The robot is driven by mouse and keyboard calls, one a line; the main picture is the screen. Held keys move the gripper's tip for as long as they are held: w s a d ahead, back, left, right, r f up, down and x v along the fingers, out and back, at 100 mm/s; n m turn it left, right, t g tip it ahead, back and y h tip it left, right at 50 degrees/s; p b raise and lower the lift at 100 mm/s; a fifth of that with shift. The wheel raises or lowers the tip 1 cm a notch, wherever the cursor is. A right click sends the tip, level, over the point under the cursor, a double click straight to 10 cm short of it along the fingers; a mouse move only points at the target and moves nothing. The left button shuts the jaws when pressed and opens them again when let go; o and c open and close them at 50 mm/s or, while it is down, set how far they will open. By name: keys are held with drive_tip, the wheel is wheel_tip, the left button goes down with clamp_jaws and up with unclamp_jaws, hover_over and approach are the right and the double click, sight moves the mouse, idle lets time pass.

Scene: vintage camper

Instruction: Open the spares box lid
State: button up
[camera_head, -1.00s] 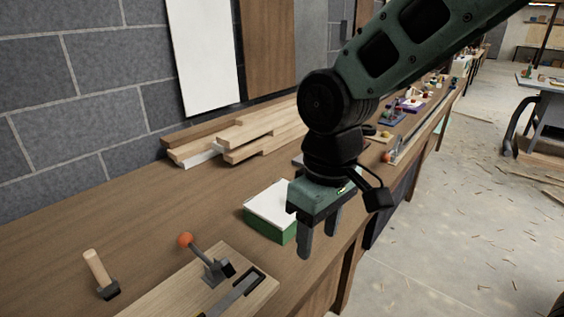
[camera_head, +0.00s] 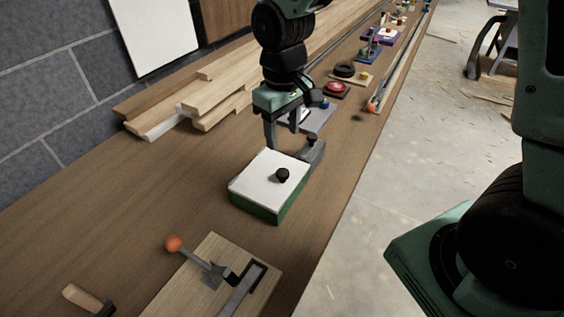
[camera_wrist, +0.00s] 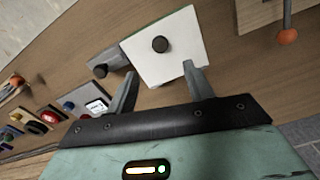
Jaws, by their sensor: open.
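The spares box (camera_head: 255,206) is a green box on the workbench with a flat white lid (camera_head: 262,170) lying shut on top. A black round knob (camera_head: 282,175) stands on the lid, toward its right side. The lid (camera_wrist: 183,52) and its knob (camera_wrist: 160,44) also show in the wrist view, just beyond the fingertips. My gripper (camera_head: 286,148) is open and empty, at the far side of the box. In the wrist view my gripper (camera_wrist: 159,76) has its fingers spread, with the right fingertip overlapping the lid's near edge. I cannot tell whether it touches.
A grey block with a black knob (camera_head: 312,148) stands close behind the box. A board with an orange-knobbed clamp (camera_head: 212,272) lies in front, and a mallet (camera_head: 88,299) at lower left. Stacked planks (camera_head: 185,105) lie toward the wall. The bench left of the box is clear.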

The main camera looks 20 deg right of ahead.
sight(283, 172)
wheel_tip(283, 172, down, 11)
drive_tip(key=shift+f+p, duration=0.1)
drive_tip(key=shift+p, duration=0.65)
